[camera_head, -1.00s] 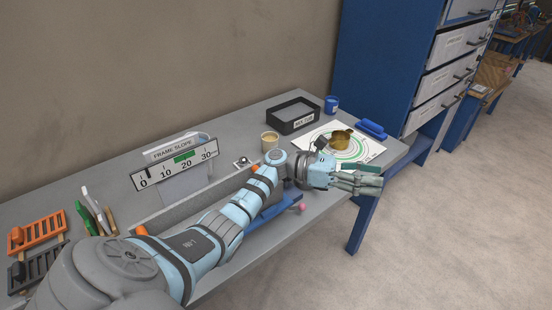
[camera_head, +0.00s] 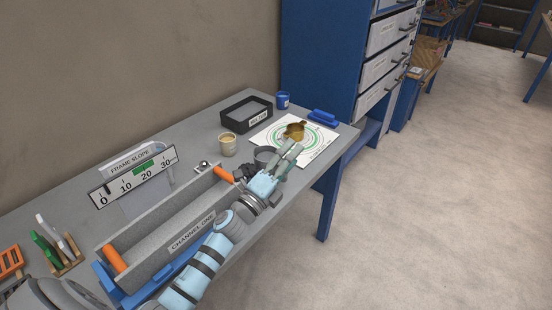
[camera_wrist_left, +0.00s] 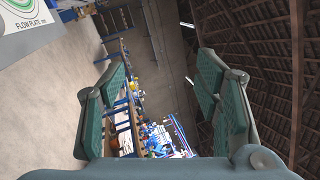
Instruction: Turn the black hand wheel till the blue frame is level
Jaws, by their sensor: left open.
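The FRAME SLOPE gauge (camera_head: 133,177) stands behind, with a green band near 20 and a dark mark near 0. My right gripper is not in view.
A beige cup (camera_head: 228,145), black tray (camera_head: 247,116), blue cup (camera_head: 282,100) and flow plate sheet (camera_head: 330,143) with a brass vessel (camera_head: 294,131) stand at the back right. The floor right of the bench is open.

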